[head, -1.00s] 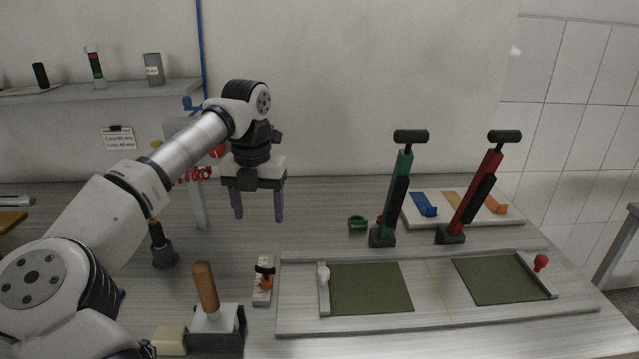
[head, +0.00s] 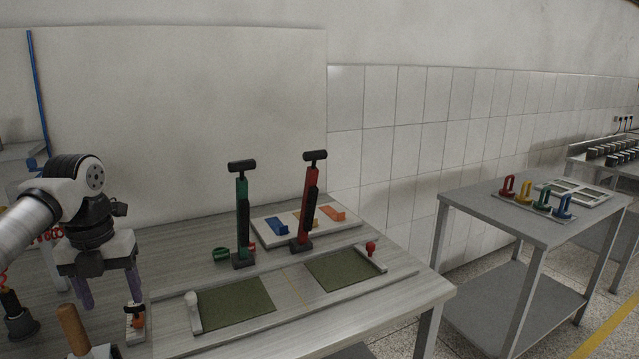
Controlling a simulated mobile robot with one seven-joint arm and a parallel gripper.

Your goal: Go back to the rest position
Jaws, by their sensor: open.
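My gripper (head: 110,290) is at the left of the head view, pointing down above the workbench (head: 390,310). Its two purple-grey fingers are apart with nothing between them. Near the right finger, in the picture, stands a small white and orange piece (head: 135,322); I cannot tell from this view whether they touch. My arm enters from the left edge.
A green pump-like tool (head: 242,215) and a red one (head: 307,210) stand upright on the bench behind two green mats (head: 235,303). A wooden-handled tool (head: 72,328) is at lower left. A grey side table (head: 490,210) with coloured pieces stands right, across a floor gap.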

